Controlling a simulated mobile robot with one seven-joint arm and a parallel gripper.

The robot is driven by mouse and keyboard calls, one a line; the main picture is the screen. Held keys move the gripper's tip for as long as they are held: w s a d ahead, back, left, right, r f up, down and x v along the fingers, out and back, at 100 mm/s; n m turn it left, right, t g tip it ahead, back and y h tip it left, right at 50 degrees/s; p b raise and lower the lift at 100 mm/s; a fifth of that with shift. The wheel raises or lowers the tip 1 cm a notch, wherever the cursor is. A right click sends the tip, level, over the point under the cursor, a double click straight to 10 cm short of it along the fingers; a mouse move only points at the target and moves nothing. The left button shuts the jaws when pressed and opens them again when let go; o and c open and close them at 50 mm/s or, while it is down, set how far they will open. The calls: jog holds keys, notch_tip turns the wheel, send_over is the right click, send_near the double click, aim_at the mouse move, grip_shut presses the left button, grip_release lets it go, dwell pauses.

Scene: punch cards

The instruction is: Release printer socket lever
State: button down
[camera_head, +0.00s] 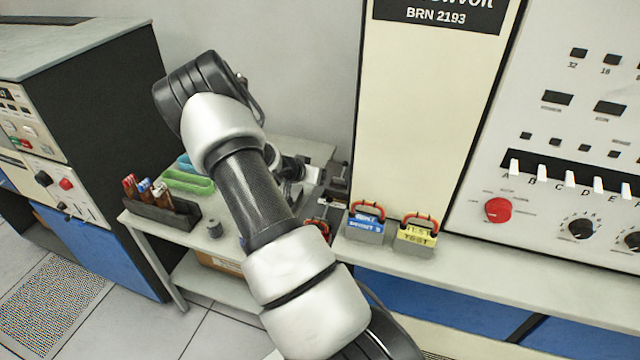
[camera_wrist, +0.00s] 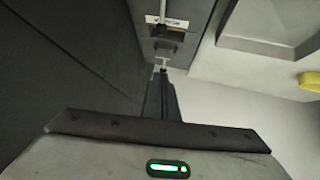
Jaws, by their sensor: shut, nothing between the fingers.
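In the wrist view, my gripper (camera_wrist: 162,78) is shut and empty, its dark fingers pointing up the picture. Just beyond the fingertips is a small light T-shaped piece, possibly the socket lever (camera_wrist: 163,64); I cannot tell whether they touch. Farther up is a dark fixture with a pale label plate (camera_wrist: 166,21) and a thin rod across it. In the head view, my arm crosses the middle and hides much of the gripper. Small dark metal fittings (camera_head: 338,188) show at the side table's back right, beside the tall cream cabinet; the lever cannot be made out there.
A blue-labelled block (camera_head: 365,226) and a yellow-labelled block (camera_head: 415,237), both with red handles, stand on the ledge right of my arm. A dark holder (camera_head: 160,214) with several coloured items, a green tray (camera_head: 186,182) and a small grey cylinder (camera_head: 214,228) are left.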

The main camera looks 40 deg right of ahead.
jog(key=r, duration=0.1)
jog(key=a+r, duration=0.1)
jog(key=r, duration=0.3)
jog(key=shift+a+r, duration=0.15)
jog(key=shift+a, duration=0.1)
